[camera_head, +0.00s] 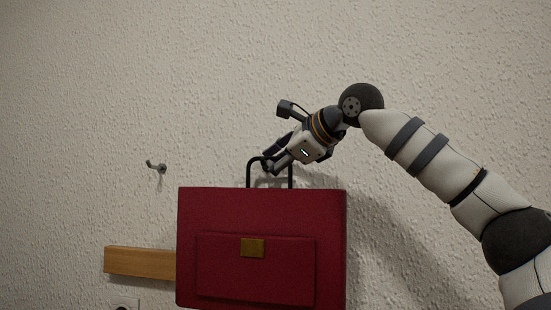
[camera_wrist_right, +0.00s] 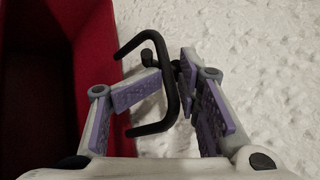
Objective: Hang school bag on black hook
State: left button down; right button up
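The school bag (camera_head: 330,230) is dark red with a brass clasp, upright against the wall, its lower edge near the bottom of the head view. The wrist view shows its open, hollow top (camera_wrist_right: 45,70). Its black handle (camera_head: 249,172) stands up as a loop. My right gripper (camera_head: 275,161) is at the top of the handle. In the wrist view, the handle (camera_wrist_right: 164,124) passes between the spread fingers (camera_wrist_right: 170,74). The black hook (camera_wrist_right: 147,58) shows as a knob at the handle loop, partly hidden; whether it bears the handle I cannot tell. My left gripper is out of view.
A grey metal hook (camera_head: 157,167) is on the wall to the left. A wooden board (camera_head: 140,263) is partly behind the bag, with a socket (camera_head: 124,305) below. The textured wall (camera_head: 150,80) above is clear.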

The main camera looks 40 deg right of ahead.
jog(key=shift+s+r, duration=0.15)
jog(key=shift+r, duration=0.05)
jog(key=shift+s+r, duration=0.3)
jog(key=shift+s, duration=0.3)
jog(key=shift+v, duration=1.95)
